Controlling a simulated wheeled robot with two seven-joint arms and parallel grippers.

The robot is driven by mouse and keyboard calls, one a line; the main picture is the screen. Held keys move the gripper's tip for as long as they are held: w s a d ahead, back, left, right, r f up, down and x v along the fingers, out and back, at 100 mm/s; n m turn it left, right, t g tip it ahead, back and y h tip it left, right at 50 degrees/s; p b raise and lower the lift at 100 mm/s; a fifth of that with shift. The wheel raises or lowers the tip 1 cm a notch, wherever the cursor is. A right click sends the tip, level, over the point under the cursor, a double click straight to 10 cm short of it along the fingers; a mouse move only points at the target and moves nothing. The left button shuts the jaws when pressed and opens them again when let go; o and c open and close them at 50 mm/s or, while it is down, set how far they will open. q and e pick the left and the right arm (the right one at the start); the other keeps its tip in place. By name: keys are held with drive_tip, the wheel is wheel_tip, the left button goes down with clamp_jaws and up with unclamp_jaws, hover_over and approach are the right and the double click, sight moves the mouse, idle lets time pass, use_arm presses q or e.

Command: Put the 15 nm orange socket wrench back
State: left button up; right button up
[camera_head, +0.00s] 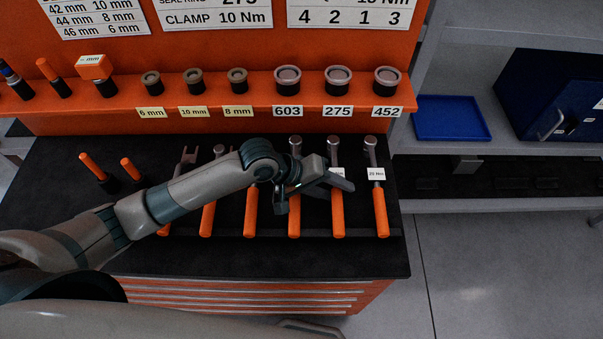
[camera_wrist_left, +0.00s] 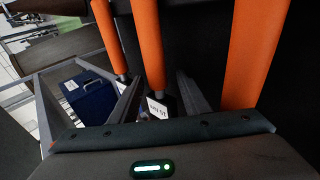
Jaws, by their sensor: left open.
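The orange-handled socket wrench (camera_head: 338,215) is second from the right in a row on the black bench top. Its white label (camera_wrist_left: 157,108) seems to read 15 Nm in the left wrist view; in the head view the label is partly covered by my gripper. My left gripper (camera_head: 335,180) is open over this wrench's shaft. In the left wrist view its two fingers (camera_wrist_left: 158,85) are apart, with the labelled shaft between them. Whether they are around the shaft or just above it I cannot tell. My right gripper is not in view.
Neighbouring orange wrenches (camera_head: 381,212) and (camera_head: 295,215) lie close on both sides. An orange shelf (camera_head: 215,107) with sockets and labels stands behind. A blue tray (camera_head: 450,118) and blue toolbox (camera_head: 552,95) sit on the right shelf. The floor at right is clear.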

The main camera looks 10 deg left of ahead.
use_arm(q)
drive_tip(key=b+v, duration=0.4)
drive_tip(key=v, duration=1.2)
drive_tip(key=shift+r, duration=0.2)
drive_tip(key=shift+s, duration=0.15)
